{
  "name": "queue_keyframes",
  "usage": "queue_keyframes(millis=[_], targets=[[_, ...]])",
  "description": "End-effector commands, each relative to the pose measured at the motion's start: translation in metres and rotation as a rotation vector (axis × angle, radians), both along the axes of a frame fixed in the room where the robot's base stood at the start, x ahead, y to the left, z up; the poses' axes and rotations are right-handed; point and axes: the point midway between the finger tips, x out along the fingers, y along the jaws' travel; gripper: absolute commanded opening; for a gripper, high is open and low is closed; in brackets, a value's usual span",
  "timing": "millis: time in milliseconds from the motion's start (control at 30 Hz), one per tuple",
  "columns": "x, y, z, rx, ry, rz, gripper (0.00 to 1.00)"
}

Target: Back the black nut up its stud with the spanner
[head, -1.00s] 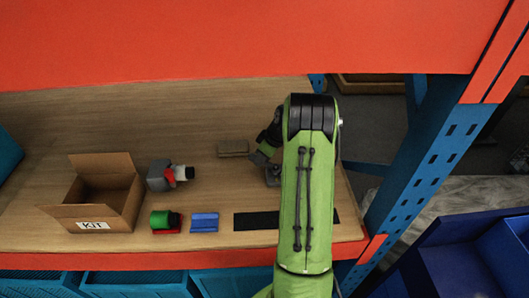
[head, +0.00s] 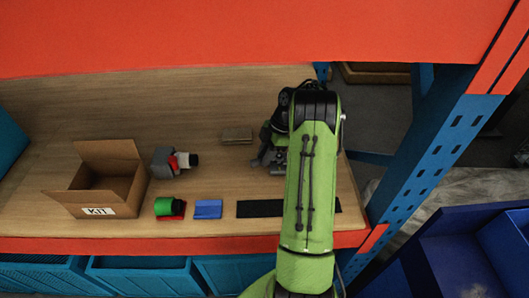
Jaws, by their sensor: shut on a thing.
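My gripper (head: 266,157) is at the right part of the wooden shelf, low over the board and largely hidden behind my green arm. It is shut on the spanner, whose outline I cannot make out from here. A grey fixture (head: 277,169) shows beside the gripper, partly covered by the arm. The black nut and its stud cannot be made out; my arm blocks that area.
A black strip (head: 262,209) lies along the front, partly under my arm. An open KIT box (head: 98,211), a grey part with red (head: 163,163), a green roll (head: 165,206), a blue block (head: 208,209) and a tan block (head: 236,135) stand left. A blue upright (head: 440,150) bounds the right.

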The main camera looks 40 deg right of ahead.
Motion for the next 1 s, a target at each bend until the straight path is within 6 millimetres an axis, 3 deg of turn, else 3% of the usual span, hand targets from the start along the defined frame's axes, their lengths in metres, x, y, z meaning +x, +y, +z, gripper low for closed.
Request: queue_keyframes(millis=[400, 667, 1000], targets=[[-0.0014, 0.0008, 0.0005, -0.001, -0.002, 0.04, 0.0], [0.0044, -0.0016, -0.0004, -0.001, -0.002, -0.089, 0.0], [0.0047, -0.0018, 0.0034, -0.001, -0.002, -0.093, 0.0]])
